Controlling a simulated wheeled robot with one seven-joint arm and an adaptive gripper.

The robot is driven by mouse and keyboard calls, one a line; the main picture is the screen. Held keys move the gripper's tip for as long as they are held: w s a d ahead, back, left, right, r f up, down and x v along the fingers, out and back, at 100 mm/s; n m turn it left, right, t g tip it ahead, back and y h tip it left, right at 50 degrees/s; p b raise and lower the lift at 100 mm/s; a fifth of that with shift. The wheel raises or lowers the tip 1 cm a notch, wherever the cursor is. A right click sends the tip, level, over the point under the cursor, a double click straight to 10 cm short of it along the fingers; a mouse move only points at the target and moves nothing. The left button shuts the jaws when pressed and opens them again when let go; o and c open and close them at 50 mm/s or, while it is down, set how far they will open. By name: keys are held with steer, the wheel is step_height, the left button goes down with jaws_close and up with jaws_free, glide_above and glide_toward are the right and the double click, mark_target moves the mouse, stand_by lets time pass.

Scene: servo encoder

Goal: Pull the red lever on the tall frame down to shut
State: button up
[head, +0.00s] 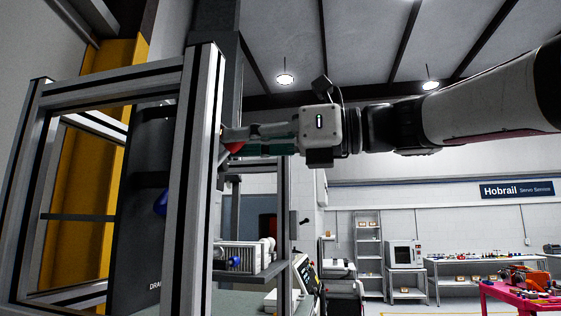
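The tall frame (205,150) of grey aluminium profiles stands at the left in the head view. The red lever (235,147) shows as a small red piece at the right side of the frame's front post. My gripper (232,140) reaches in from the right, its fingers pointing left at the post. The fingertips are at the red lever and cover much of it. I cannot tell whether they are closed on it or only beside it. The lever's far end and pivot are hidden.
A dark panel (145,215) with a blue knob (161,203) sits inside the frame. Below my gripper is a shelf (262,274) with a grey device (240,257). A pink table (515,296) stands at the far right.

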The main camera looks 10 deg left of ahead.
steer(key=shift+s+d+f, duration=0.1)
steer(key=shift+d+f, duration=0.45)
steer(key=shift+d, duration=0.1)
steer(key=shift+d+f, duration=0.5)
steer(key=shift+f, duration=0.2)
stand_by(0.3)
steer(key=shift+d+f, duration=0.35)
steer(key=shift+f, duration=0.5)
